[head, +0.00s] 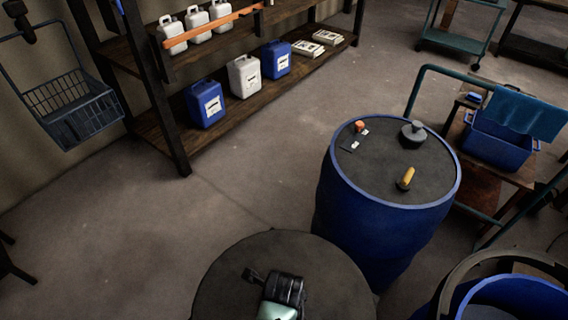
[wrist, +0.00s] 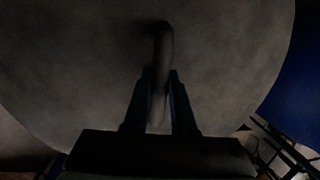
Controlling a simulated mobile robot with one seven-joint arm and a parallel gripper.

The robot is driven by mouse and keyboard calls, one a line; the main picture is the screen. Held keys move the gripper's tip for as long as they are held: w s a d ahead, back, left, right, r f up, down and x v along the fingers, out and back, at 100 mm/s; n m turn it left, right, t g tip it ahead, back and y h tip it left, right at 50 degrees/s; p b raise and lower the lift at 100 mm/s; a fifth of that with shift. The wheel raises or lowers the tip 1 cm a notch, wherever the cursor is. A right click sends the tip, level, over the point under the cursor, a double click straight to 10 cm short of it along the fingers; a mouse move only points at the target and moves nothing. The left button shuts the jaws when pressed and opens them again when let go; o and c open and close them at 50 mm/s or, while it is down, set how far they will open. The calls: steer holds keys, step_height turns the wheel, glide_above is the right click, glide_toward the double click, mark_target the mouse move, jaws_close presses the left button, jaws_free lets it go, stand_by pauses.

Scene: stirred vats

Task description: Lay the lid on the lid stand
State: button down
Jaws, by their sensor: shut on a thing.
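The lid (head: 225,280) is a large dark grey disc at the bottom middle of the head view, partly cut off by the frame edge. It also fills most of the wrist view (wrist: 75,70). My gripper (head: 270,277) is above the lid, and in the wrist view (wrist: 160,90) its two fingers are shut on the lid's upright bar handle (wrist: 164,45). What lies under the lid is hidden. I cannot make out the lid stand for certain in either view.
A blue drum (head: 365,235) with small items on its dark top stands just right of the lid. An open blue vat (head: 520,290) with a dark curved rim is at the lower right. A shelf (head: 240,110) with jugs stands behind. The floor (head: 130,240) at left is clear.

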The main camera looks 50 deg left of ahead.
steer(key=shift+w+a+f, duration=0.1)
steer(key=shift+w+f, duration=0.05)
steer(key=shift+f, duration=0.1)
steer(key=c, duration=0.7)
jaws_free()
steer(key=shift+f, duration=0.1)
